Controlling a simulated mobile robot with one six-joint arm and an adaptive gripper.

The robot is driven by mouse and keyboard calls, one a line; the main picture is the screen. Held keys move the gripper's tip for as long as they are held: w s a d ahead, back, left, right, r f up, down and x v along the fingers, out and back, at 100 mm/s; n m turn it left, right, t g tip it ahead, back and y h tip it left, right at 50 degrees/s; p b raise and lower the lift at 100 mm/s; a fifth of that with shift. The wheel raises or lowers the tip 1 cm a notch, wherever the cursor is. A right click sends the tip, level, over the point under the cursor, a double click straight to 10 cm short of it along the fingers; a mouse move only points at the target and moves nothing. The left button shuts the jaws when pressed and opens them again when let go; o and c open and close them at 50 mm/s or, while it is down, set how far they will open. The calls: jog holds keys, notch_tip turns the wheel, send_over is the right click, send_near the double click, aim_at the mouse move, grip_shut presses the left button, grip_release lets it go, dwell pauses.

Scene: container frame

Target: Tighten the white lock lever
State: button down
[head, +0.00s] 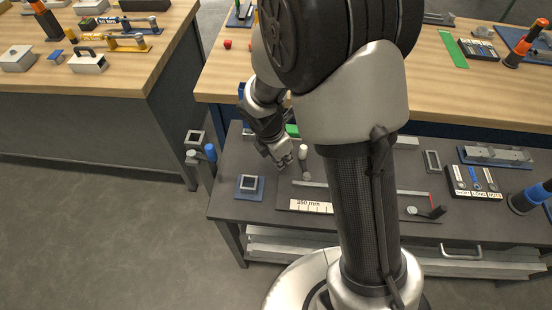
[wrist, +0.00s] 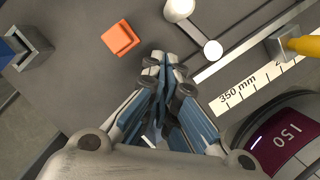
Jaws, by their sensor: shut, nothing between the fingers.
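The white lock lever (wrist: 196,28) lies at the top of the wrist view. It has a thick white knob end and a thin arm running to a round white end. In the head view its white knob (head: 303,152) stands just right of my gripper (head: 284,160). In the wrist view my gripper (wrist: 164,66) has its fingers together with nothing between them. The fingertips are a little left of and below the lever's round end, and no contact shows. My arm hides part of the bench right of the lever in the head view.
An orange block (wrist: 121,39) lies left of the lever. A scale strip marked 350 mm (wrist: 250,92) and a metal rail (wrist: 232,62) run to the right. A yellow part (wrist: 303,46) and a display reading 150 (wrist: 284,141) are further right. A blue fixture (head: 249,188) stands at bench left.

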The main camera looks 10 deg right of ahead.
aim_at(300, 151)
jog(key=shift+w+d+r, duration=0.1)
jog(key=shift+w+d, duration=0.15)
jog(key=shift+d, duration=0.4)
jog(key=shift+w+d+r, duration=0.1)
jog(key=shift+w+d, duration=0.1)
jog(key=shift+d, duration=0.45)
jog(key=shift+w+d+m+p, duration=0.25)
jog(key=shift+d+m+p, duration=0.2)
jog(key=shift+m, duration=0.35)
jog(key=shift+w+d+r+m+g+p, duration=0.1)
jog(key=shift+w+d+m+g+p, duration=0.15)
jog(key=shift+m+g+p, duration=0.4)
jog(key=m, duration=0.1)
jog(key=d+m+p, duration=0.1)
jog(key=m, duration=0.1)
jog(key=shift+w+d, duration=0.15)
jog(key=shift+d, duration=0.1)
jog(key=d+m+p, duration=0.1)
jog(key=m, duration=0.1)
jog(key=d+m+g+p, duration=0.1)
jog(key=m, duration=0.1)
jog(key=shift+d, duration=0.1)
jog(key=shift+s+d+m+g+y+p, duration=0.2)
jog(key=shift+d+m, duration=0.15)
jog(key=shift+m, duration=0.45)
jog(key=shift+s+d+m+g+y+p, duration=0.15)
jog(key=shift+d+m, duration=0.15)
jog(key=shift+m, duration=0.45)
jog(key=shift+w, duration=0.1)
